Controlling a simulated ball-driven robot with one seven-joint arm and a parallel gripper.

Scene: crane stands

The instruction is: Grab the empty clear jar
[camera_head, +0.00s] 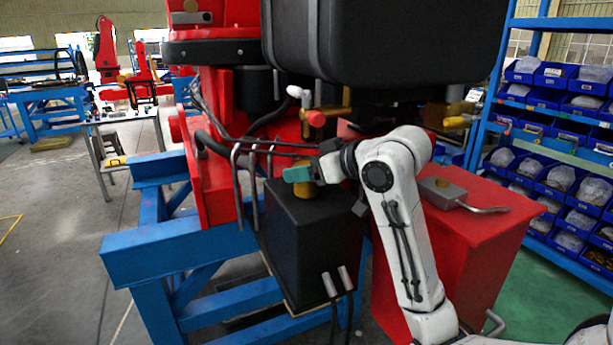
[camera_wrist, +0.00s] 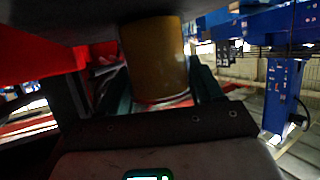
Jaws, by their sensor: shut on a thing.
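A short amber-brown cylinder, the jar-like thing in my grip (camera_head: 307,190), is at the top of a black box (camera_head: 305,235) in the head view. It looks tinted, not plainly clear, and I cannot see into it. In the wrist view the same cylinder (camera_wrist: 157,60) stands between my two dark teal fingers, and one end meets a dark surface. My gripper (camera_head: 301,176) is shut on it, with a teal finger across its upper part. In the wrist view my gripper (camera_wrist: 160,88) shows a finger on each side. I cannot tell whether the cylinder rests on the box or is just clear of it.
A big black block (camera_head: 390,40) hangs close above my arm. Red-handled pipework (camera_head: 318,118) is just behind the gripper. A red cabinet (camera_head: 470,225) with a metal handled piece (camera_head: 445,192) stands right. Blue beams (camera_head: 165,250) lie left; blue bin shelves (camera_head: 560,140) stand far right.

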